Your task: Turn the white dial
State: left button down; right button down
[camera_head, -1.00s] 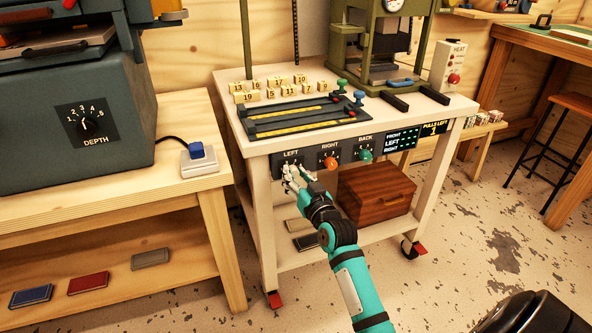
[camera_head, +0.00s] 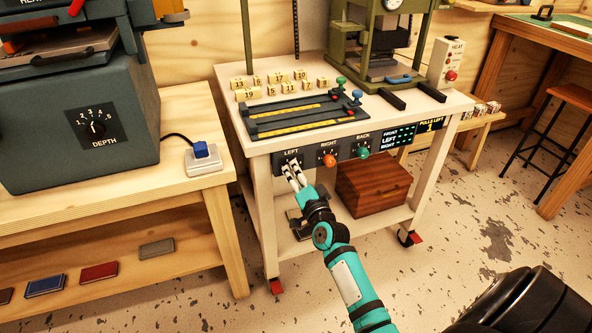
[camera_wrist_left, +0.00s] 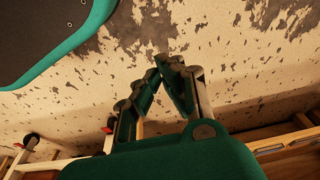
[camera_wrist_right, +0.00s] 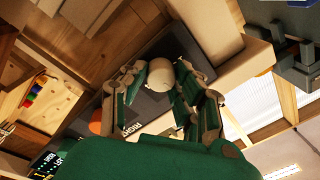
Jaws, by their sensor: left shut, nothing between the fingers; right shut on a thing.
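The white dial (camera_wrist_right: 160,74) is a round pale knob on the dark panel (camera_wrist_right: 150,105) in the right wrist view. My right gripper (camera_wrist_right: 159,82) is shut on it, with one finger on each side. In the head view, the right gripper (camera_head: 293,174) reaches the panel under the LEFT label and covers most of the dial. My left gripper (camera_wrist_left: 168,68) shows only in its wrist view, shut and empty over the speckled floor.
An orange dial (camera_head: 329,160) and a green dial (camera_head: 363,153) sit beside it. A display (camera_head: 398,138) is at their right. Numbered blocks (camera_head: 272,88) and a dark slotted fixture (camera_head: 300,118) lie on the cart top. A wooden box (camera_head: 374,190) stands on the shelf below.

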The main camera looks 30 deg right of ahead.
pick_arm(q)
jog(key=shift+s+a+f+p, duration=0.1)
jog(key=shift+s+f+p, duration=0.2)
jog(key=shift+f, duration=0.35)
jog(key=shift+s+f+p, duration=0.1)
jog(key=shift+s+f, duration=0.3)
jog(key=shift+f, duration=0.25)
jog(key=shift+s+a+f+p, duration=0.15)
jog(key=shift+s+f, duration=0.2)
jog(key=shift+f, duration=0.3)
pick_arm(e)
jog(key=shift+m+h, duration=0.4)
jog(key=shift+m, duration=2.6)
pick_arm(q)
jog(key=shift+s+f, duration=0.1)
jog(key=shift+f, duration=0.05)
pick_arm(e)
jog(key=c, duration=1)
grip_release()
pick_arm(q)
jog(key=shift+d, duration=0.1)
jog(key=shift+d, duration=0.15)
pick_arm(e)
jog(key=shift+s, duration=0.1)
jog(key=v, duration=1.1)
jog(key=shift+s+a, duration=0.1)
jog(key=shift+s, duration=0.3)
jog(key=shift+f, duration=0.1)
